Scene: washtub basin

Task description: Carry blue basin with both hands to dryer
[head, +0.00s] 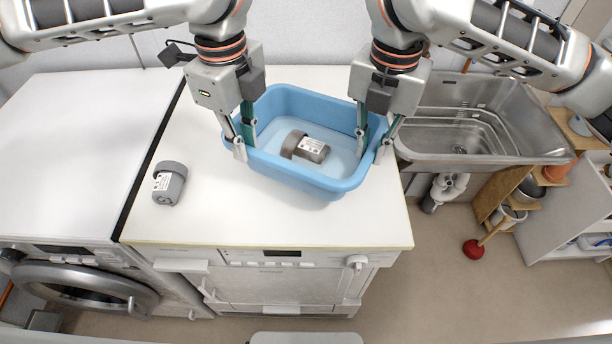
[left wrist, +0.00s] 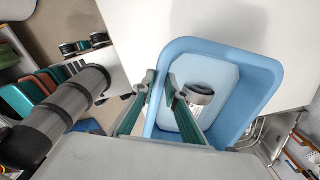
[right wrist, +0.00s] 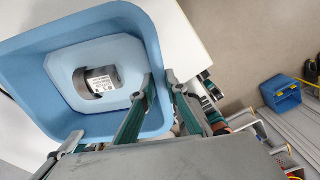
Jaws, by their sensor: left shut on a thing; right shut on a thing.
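The blue basin (head: 290,174) is on or just above the white top of the right-hand machine; I cannot tell whether it touches. A grey bottle-like item with a white label (head: 306,147) lies inside it. My left gripper (head: 241,144) is shut on the basin's left wall, one finger inside and one outside. It also shows in the left wrist view (left wrist: 162,84). My right gripper (head: 371,147) is shut on the basin's right wall the same way, seen also in the right wrist view (right wrist: 160,88).
A second grey item (head: 169,184) stands on the machine top (head: 250,222), left of the basin. The left machine (head: 85,140) has a clear top and a round door (head: 85,288). A metal sink (head: 470,120) is at right, with a red plunger (head: 474,250) below.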

